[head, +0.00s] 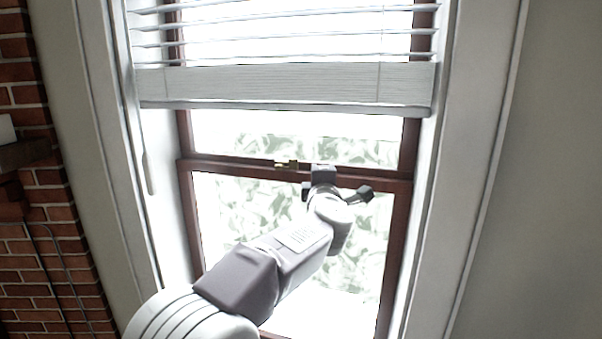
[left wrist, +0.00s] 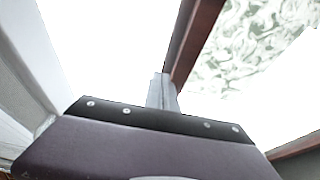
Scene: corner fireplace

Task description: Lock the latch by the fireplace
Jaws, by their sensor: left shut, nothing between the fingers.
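The latch (head: 286,165) is a small brass-coloured piece on the meeting rail (head: 225,168) of the dark red-brown window sash, in the middle of the head view. My left gripper (head: 322,172) is shut and empty. In the head view it is in front of the rail, just right of the latch, with a small gap between them in the picture. Whether it touches the rail, I cannot tell. In the left wrist view the closed fingers (left wrist: 162,92) appear beside the dark red sash bar (left wrist: 196,42). The latch cannot be made out there. My right gripper is not in view.
White blinds (head: 285,85) hang over the upper window, their bottom bar above the latch. A blind wand (head: 148,165) hangs at the left. White window frames (head: 478,150) stand on both sides. A brick wall (head: 40,260) is at the far left.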

